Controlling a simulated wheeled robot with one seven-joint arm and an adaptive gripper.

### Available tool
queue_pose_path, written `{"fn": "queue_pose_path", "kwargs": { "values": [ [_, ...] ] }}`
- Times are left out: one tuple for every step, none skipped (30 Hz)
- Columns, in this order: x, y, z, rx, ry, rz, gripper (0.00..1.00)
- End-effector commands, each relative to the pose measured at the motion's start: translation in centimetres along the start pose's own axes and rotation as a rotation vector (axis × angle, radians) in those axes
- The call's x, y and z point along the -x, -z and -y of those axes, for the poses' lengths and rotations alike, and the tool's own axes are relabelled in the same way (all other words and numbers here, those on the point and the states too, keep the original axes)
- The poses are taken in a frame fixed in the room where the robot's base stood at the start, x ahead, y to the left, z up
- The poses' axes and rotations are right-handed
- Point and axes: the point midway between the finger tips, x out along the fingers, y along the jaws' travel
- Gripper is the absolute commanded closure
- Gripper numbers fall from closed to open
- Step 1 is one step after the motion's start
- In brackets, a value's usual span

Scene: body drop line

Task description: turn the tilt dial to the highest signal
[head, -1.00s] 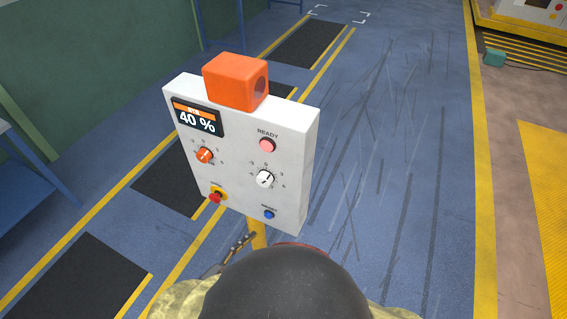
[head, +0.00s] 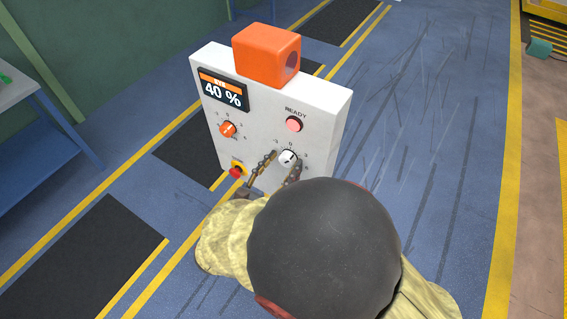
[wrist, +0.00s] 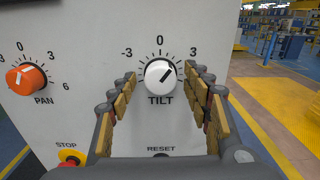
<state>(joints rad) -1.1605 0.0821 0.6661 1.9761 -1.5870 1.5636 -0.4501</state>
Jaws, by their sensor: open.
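The white tilt dial (wrist: 160,73) sits on the front of a white control box (head: 258,100); its dark mark points up and right, between 0 and 3. It also shows in the head view (head: 287,158). My gripper (wrist: 160,84) is open, with one finger to each side of the tilt dial and a gap on both sides. In the head view my gripper (head: 276,164) is in front of the box's lower part. The display (head: 222,91) reads 40 %. The ready lamp (head: 294,124) is pink.
The orange pan dial (wrist: 26,79) is left of the tilt dial. A red stop button (wrist: 73,156) is below left. The reset label (wrist: 161,149) is below the dial; its button is hidden by my gripper. An orange housing (head: 266,54) tops the box.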

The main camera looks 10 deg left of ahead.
Motion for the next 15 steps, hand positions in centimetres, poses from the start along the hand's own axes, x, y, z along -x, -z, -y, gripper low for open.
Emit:
{"fn": "queue_pose_path", "kwargs": {
  "values": [
    [-0.36, 0.00, 0.05, 0.000, 0.002, 0.000, 0.51],
    [-0.47, -0.01, 0.03, 0.000, 0.001, 0.000, 0.51],
    [-0.57, -0.02, 0.01, 0.000, 0.000, 0.001, 0.51],
    [-0.62, -0.02, 0.00, 0.000, 0.000, 0.001, 0.51],
    [-0.65, -0.03, 0.00, 0.000, -0.001, 0.001, 0.51],
    [-0.66, -0.03, 0.00, 0.000, -0.001, 0.001, 0.51],
    [-0.66, -0.03, -0.01, 0.000, -0.001, 0.001, 0.51],
    [-0.65, -0.03, -0.01, 0.000, -0.001, 0.000, 0.51],
    [-0.65, -0.03, 0.00, 0.000, -0.001, 0.000, 0.51],
    [-0.64, -0.03, 0.00, 0.000, -0.001, 0.000, 0.51],
    [-0.64, -0.02, 0.00, 0.000, -0.001, 0.000, 0.51],
    [-0.64, -0.02, 0.00, 0.000, -0.001, 0.000, 0.53],
    [-0.64, -0.02, 0.00, 0.000, -0.001, 0.000, 0.55],
    [-0.64, -0.02, 0.00, 0.000, -0.001, 0.000, 0.56],
    [-0.63, -0.02, 0.00, 0.000, -0.001, 0.000, 0.59]
  ]
}}
